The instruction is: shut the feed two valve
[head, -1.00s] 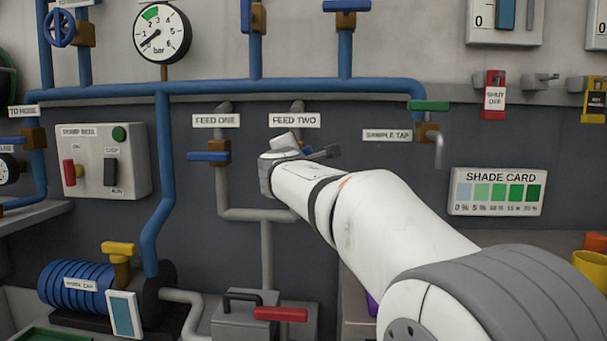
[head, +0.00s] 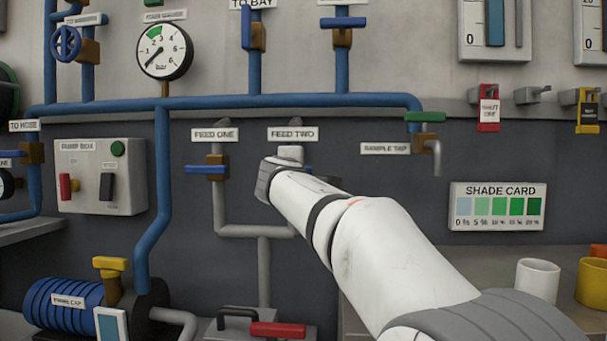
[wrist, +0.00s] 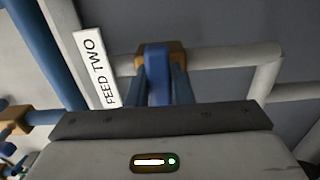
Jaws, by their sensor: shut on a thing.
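The feed two valve shows in the wrist view, with a brown body (wrist: 177,54) on a grey pipe and a blue handle (wrist: 158,66). My gripper (wrist: 160,80) is shut on this handle, one finger at each side. In the wrist view the handle stands across the pipe's line, seen nearly end-on. The FEED TWO label (wrist: 96,68) is beside it; it also shows in the head view (head: 293,134). There my wrist hides most of the valve, and a small blue part shows just right of my wrist.
The feed one valve (head: 206,170) is close to the left, its blue handle across its pipe. The sample tap (head: 426,133) is to the right. A blue pipe (head: 300,101) runs above. A white cup (head: 537,280) and yellow cup (head: 592,281) stand at the right.

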